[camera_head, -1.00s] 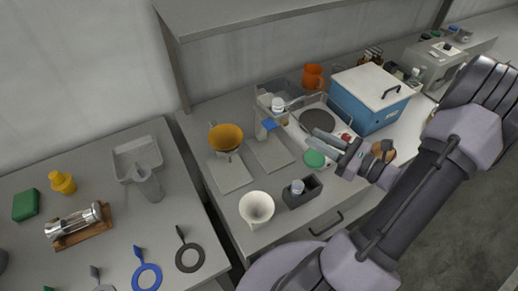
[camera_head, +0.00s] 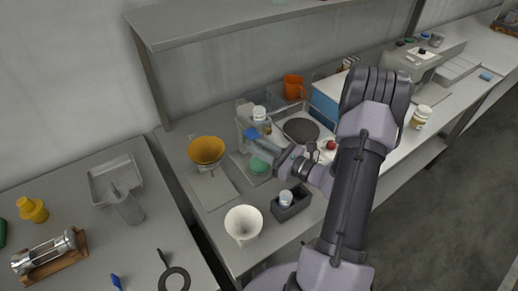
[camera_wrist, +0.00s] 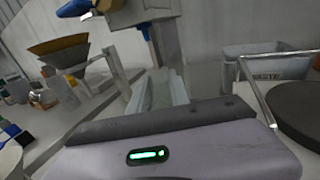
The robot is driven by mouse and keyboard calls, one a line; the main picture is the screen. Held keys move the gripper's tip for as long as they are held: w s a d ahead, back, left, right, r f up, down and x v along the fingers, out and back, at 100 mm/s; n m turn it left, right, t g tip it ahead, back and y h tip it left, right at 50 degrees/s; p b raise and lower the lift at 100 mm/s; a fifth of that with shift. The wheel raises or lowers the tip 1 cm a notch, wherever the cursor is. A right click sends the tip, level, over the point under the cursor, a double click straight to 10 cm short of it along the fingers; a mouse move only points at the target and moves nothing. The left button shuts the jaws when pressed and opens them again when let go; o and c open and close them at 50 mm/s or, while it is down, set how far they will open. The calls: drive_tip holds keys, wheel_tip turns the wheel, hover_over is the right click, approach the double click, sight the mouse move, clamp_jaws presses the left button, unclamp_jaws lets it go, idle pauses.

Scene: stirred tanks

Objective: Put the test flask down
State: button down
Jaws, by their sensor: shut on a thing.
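My gripper (camera_head: 268,151) is over the middle of the bench, shut, beside the grey stand with a blue part (camera_head: 251,133). A round green thing (camera_head: 258,167) shows just below the fingers and looks like the contents of the held test flask; its clear outline is hard to make out. In the wrist view my gripper body fills the bottom and hides the fingertips and most of what they hold. The grey stand (camera_wrist: 152,12) rises just ahead there. I cannot tell whether the flask touches the surface below it.
An orange funnel (camera_head: 206,149) on its stand is left of my gripper. A white funnel (camera_head: 243,222) and a dark holder (camera_head: 291,204) with a white-capped bottle are in front. A round dark plate (camera_head: 301,131), an orange mug (camera_head: 293,87) and a blue box (camera_head: 325,101) are behind and right.

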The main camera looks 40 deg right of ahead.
drive_tip(key=shift+f, duration=0.2)
drive_tip(key=c, duration=1.2)
unclamp_jaws()
drive_tip(key=shift+r, duration=0.1)
